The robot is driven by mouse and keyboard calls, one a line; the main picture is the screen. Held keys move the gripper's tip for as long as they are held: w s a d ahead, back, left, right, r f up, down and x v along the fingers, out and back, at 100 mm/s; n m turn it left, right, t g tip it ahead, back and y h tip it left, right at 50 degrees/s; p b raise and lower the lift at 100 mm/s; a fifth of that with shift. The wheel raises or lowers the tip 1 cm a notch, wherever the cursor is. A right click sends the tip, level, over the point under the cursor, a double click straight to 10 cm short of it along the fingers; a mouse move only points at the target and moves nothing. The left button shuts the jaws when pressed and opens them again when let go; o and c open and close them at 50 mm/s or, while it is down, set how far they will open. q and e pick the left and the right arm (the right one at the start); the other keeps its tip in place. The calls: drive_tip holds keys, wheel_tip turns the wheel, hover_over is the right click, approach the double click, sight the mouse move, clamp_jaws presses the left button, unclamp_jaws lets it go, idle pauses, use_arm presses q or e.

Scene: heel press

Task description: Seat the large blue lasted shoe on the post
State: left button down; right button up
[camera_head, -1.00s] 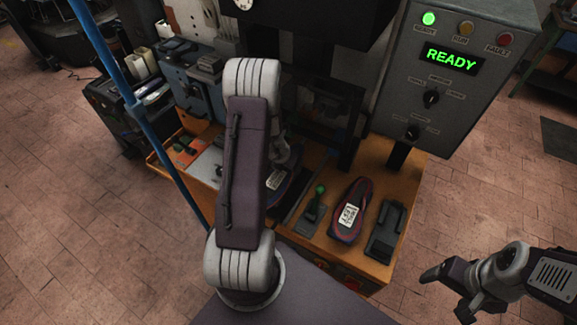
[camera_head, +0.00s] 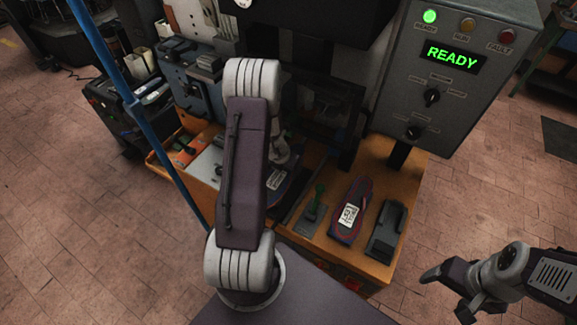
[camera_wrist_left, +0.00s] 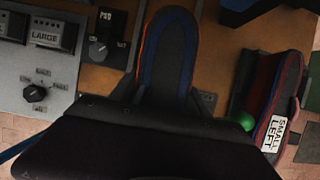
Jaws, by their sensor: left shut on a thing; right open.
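The blue-trimmed shoe (camera_head: 284,190) is under the press, largely hidden by my left arm in the head view; a white label shows on it. In the left wrist view its dark sole with blue and orange edging (camera_wrist_left: 168,55) runs out from beneath my gripper's dark body. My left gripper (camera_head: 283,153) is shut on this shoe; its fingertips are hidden. The post is not visible under the shoe, so I cannot tell whether the two touch. My right gripper (camera_head: 447,294) is open and empty, off to the lower right over the floor.
A blue pole (camera_head: 150,125) stands at left.

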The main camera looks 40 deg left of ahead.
use_arm(q)
drive_tip(key=shift+f+b, duration=0.3)
drive_tip(key=shift+b, duration=0.05)
drive_tip(key=shift+c, duration=2.2)
unclamp_jaws()
drive_tip(key=p+v, duration=0.3)
drive_tip(key=v, duration=0.5)
drive_tip(key=shift+r+p, duration=0.15)
drive_tip(key=shift+p, duration=0.25)
drive_tip(key=shift+s+r, duration=0.25)
drive_tip(key=shift+r, duration=0.2)
drive_tip(key=shift+f, duration=0.1)
drive_tip(key=shift+w, duration=0.1)
drive_tip(key=shift+d, duration=0.1)
